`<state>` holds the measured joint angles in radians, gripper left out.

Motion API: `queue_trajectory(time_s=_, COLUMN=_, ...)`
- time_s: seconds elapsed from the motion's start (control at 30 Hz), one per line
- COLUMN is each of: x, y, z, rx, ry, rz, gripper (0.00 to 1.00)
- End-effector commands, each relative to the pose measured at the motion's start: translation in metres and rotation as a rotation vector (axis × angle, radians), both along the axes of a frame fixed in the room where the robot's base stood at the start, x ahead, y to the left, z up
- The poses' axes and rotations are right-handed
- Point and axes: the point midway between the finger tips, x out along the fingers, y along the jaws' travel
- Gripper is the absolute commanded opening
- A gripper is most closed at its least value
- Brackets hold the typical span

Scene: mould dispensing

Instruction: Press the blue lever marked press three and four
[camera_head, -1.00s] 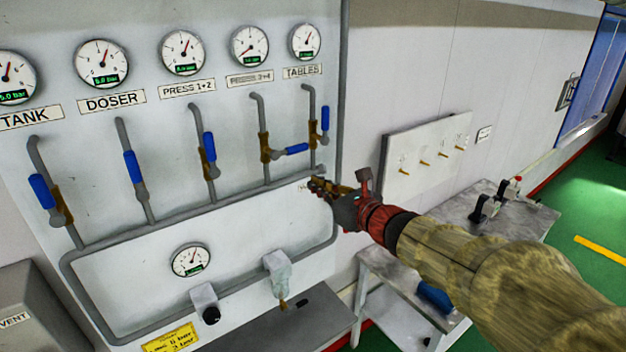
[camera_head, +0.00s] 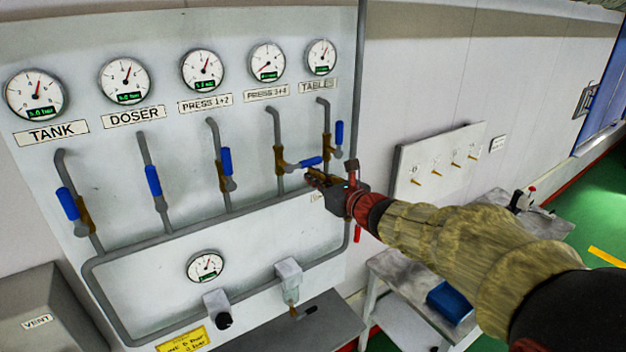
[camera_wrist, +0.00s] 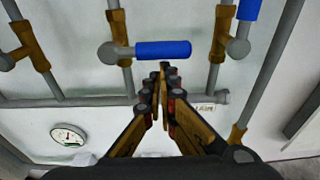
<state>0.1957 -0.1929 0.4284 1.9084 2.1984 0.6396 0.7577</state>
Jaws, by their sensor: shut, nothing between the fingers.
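The blue lever under the PRESS 3+4 label (camera_head: 267,92) lies horizontal, its blue handle (camera_head: 311,162) pointing right from its brass valve (camera_head: 280,160). In the wrist view the same blue handle (camera_wrist: 163,49) is just beyond the fingertips. My gripper (camera_head: 312,178) is shut and empty, with its tips just below the handle's right part. In the wrist view my gripper (camera_wrist: 160,75) shows its fingertips together at the handle's lower edge; whether they touch it I cannot tell. The gauge above PRESS 3+4 (camera_head: 267,62) has its needle pointing lower left.
The levers under TANK (camera_head: 67,203), DOSER (camera_head: 153,181), PRESS 1+2 (camera_head: 227,161) and TABLES (camera_head: 339,133) stand upright. The TABLES valve and pipe are close to my gripper. A horizontal grey pipe runs below. A metal table (camera_head: 405,275) stands at the lower right.

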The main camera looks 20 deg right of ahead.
Motion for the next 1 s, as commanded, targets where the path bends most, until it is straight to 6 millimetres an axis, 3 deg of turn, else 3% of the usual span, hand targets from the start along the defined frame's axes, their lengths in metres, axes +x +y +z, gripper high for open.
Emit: queue_trajectory(time_s=1.0, x=0.0013, y=-0.0039, z=0.0081, rx=-0.129, ry=-0.046, rz=0.0, gripper=0.0)
